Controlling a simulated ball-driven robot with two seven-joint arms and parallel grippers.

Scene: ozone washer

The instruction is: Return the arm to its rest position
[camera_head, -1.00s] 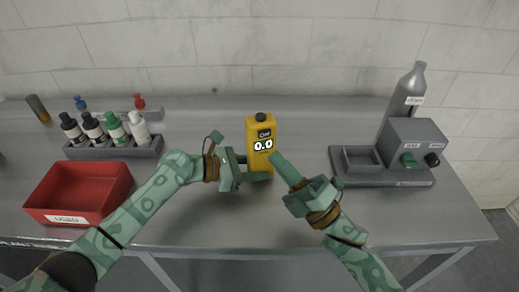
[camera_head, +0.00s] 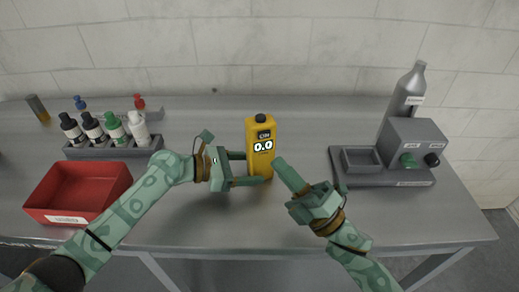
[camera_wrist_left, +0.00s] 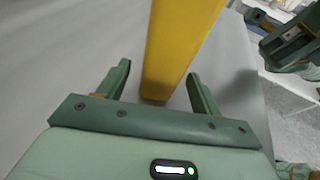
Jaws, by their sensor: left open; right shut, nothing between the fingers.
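My left gripper (camera_head: 256,168) is open just left of a yellow handheld meter (camera_head: 261,148) that stands upright on the table and shows "0.0". In the left wrist view the meter (camera_wrist_left: 177,45) rises just beyond and between the two spread fingers (camera_wrist_left: 158,82); I cannot tell whether they touch it. My right gripper (camera_head: 279,163) is shut and empty, its fingertips near the meter's lower right side. The right gripper also shows at the upper right of the left wrist view.
A red bin (camera_head: 110,190) and a grey rack (camera_head: 100,152) of several bottles are at the left. At the right stand a grey device with an open tray (camera_head: 340,163) and a gas cylinder (camera_head: 404,92). The table's front middle (camera_head: 240,225) is bare.

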